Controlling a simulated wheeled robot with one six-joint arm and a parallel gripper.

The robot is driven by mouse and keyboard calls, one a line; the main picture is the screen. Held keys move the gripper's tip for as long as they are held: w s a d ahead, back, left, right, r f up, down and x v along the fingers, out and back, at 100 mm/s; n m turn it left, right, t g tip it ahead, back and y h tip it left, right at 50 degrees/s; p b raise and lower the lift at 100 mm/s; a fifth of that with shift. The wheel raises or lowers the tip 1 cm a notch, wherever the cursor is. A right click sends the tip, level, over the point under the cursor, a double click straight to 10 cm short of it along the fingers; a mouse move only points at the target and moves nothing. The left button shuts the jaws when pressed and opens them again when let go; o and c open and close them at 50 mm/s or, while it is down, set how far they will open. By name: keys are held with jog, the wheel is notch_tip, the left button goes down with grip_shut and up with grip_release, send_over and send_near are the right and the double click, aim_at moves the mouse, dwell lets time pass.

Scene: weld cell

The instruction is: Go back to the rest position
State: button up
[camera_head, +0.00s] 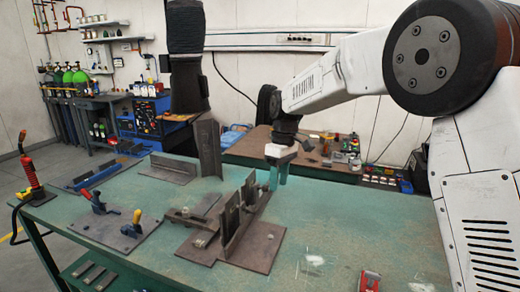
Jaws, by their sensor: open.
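My arm reaches in from the right, and my gripper (279,178) hangs at its end above the far part of the green table. Its two teal fingers point down with a gap between them, and nothing shows between them. They are just right of an upright steel plate on a weldment. I cannot tell how high the fingertips are above the tabletop.
The green table (340,225) holds a steel weldment (250,243), an angle piece (175,168), a tall plate (208,148), a clamp plate (110,227) and a red-handled torch (32,180). A red object (370,281) lies at the front edge. The table's right side is mostly clear.

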jog(key=s+d+r+m+t, duration=0.1)
jog(key=s+d+r+m, duration=0.1)
jog(key=s+d+r, duration=0.3)
jog(key=s+d+r+m, duration=0.2)
jog(key=s+d, duration=0.3)
jog(key=s, duration=0.3)
jog(key=s+d+r+m+t, duration=0.1)
jog(key=s+d+r+m, duration=0.1)
jog(key=s+d+r, duration=0.3)
jog(key=s+d+f+m, duration=0.2)
jog(key=s+d+f, duration=0.1)
jog(key=s, duration=0.7)
jog(key=s+d+f+m+t+h, duration=0.1)
jog(key=s+d+f+m, duration=0.2)
jog(key=s, duration=0.8)
jog(key=shift+d+f, duration=0.2)
jog(key=shift+c, duration=0.8)
jog(key=shift+s+a, duration=0.1)
jog(key=shift+s, duration=0.05)
